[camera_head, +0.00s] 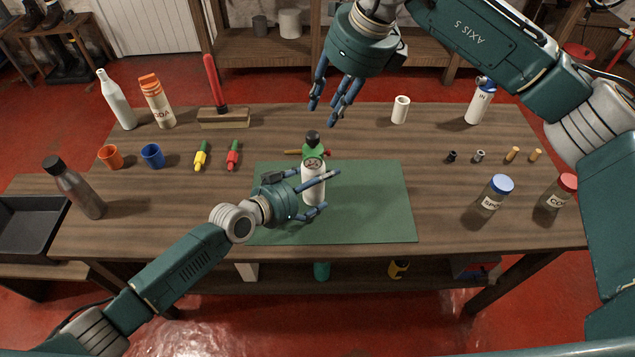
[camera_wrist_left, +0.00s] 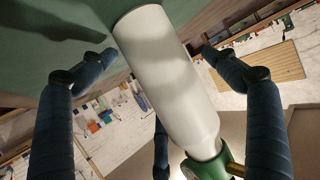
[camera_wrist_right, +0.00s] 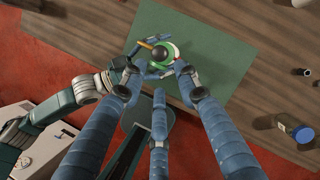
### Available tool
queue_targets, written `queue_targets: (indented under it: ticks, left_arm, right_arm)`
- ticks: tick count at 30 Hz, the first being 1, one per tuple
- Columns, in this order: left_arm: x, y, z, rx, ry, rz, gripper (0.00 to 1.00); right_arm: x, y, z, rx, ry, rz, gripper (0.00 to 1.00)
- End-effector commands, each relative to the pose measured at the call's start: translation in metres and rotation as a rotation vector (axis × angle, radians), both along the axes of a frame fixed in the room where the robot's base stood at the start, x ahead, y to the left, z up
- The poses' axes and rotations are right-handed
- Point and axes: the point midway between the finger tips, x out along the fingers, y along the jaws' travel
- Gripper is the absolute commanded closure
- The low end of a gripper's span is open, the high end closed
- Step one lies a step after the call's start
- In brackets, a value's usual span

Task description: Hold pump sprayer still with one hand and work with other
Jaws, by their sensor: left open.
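The pump sprayer, a white bottle (camera_head: 313,188) with a green head (camera_head: 314,150) and a dark knob on top, stands upright on the green mat (camera_head: 385,205). My left gripper (camera_head: 328,190) is open, with its fingers on both sides of the bottle; the left wrist view shows the white body (camera_wrist_left: 172,80) between the spread fingers, with gaps visible beside it. My right gripper (camera_head: 323,112) is open and empty above and behind the sprayer. In the right wrist view its fingers point down toward the green head (camera_wrist_right: 168,54). Part of the bottle is hidden by my left fingers.
Orange (camera_head: 111,157) and blue (camera_head: 152,156) cups, a grey bottle (camera_head: 75,187) and tall bottles stand at left. Blue-lidded (camera_head: 492,200) and red-lidded (camera_head: 558,194) jars stand at right. A white cylinder (camera_head: 400,110) stands at the back. The mat's right half is clear.

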Motion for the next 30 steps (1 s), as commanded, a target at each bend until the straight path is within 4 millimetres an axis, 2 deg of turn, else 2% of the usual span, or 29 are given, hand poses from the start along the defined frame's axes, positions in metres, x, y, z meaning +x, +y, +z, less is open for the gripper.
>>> queue_targets:
  ticks: [1, 10, 12, 21, 26, 30]
  left_arm:
    - [0.0, 0.0, 0.0, 0.0, 0.0, 0.0, 0.15]
    - [0.0, 0.0, 0.0, 0.0, 0.0, 0.001, 0.74]
    - [0.0, 0.001, 0.0, 0.001, -0.001, 0.001, 0.76]
    - [0.0, 0.001, 0.0, 0.001, -0.001, 0.001, 0.76]
    - [0.0, 0.001, 0.0, 0.001, -0.001, 0.001, 0.76]
    - [0.0, 0.001, 0.0, 0.0, -0.002, 0.001, 0.76]
  right_arm:
    - [0.0, 0.0, 0.0, 0.0, 0.0, 0.0, 0.69]
    - [0.0, 0.0, 0.0, 0.0, 0.0, 0.0, 0.69]
    - [-0.001, 0.0, 0.001, 0.001, -0.001, -0.002, 0.57]
    - [-0.012, -0.004, 0.015, 0.025, -0.036, -0.106, 0.57]
    - [-0.008, 0.001, -0.001, 0.024, -0.034, -0.109, 0.57]
    - [-0.001, 0.008, -0.027, 0.023, -0.031, -0.107, 0.57]
